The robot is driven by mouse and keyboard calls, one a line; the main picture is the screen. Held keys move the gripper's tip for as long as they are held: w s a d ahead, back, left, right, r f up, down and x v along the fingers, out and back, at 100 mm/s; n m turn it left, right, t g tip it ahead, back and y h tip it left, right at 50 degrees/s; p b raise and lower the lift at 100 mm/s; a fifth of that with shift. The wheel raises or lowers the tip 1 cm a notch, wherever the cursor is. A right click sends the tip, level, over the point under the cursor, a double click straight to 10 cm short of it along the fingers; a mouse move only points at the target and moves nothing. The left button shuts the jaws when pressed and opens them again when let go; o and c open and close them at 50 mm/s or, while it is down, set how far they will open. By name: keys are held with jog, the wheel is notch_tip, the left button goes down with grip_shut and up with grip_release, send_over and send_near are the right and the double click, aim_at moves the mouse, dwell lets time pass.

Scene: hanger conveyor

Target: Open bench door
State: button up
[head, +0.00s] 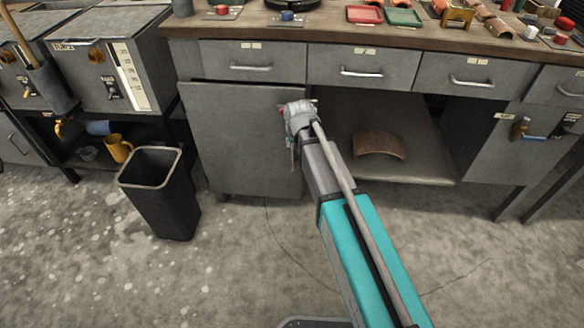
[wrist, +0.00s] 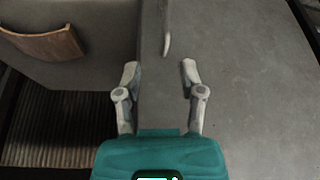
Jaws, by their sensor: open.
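The grey bench door (head: 238,140) is below the left drawers of the bench and covers the left compartment. It looks shut or nearly so; I cannot tell if it is slightly ajar. In the wrist view, the door panel (wrist: 245,80) fills the right side, and its slim metal handle (wrist: 167,32) lies just beyond the fingertips, roughly in line with the gap between them. My gripper (wrist: 160,70) is open and empty, with fingers apart. In the head view, my wrist is at the door's right edge and hides the handle and fingers.
Right of the door is an open compartment with a shelf (head: 425,165) holding a curved brown piece (head: 379,146). A black bin (head: 160,200) stands on the floor left of the door. Drawers (head: 362,70) run above. The floor in front of the door is clear.

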aim_at(292, 158)
jog(key=shift+w+a+f, duration=0.3)
jog(key=shift+a+f, duration=0.2)
jog(key=shift+f, duration=0.05)
jog(key=shift+f+b, duration=0.15)
jog(key=shift+b, duration=0.25)
jog(key=b+x, duration=1.2)
jog(key=x, duration=0.1)
jog(key=shift+w+f, duration=0.15)
jog(key=shift+f, duration=0.1)
dwell(0.3)
jog(key=shift+c, duration=0.2)
grip_shut()
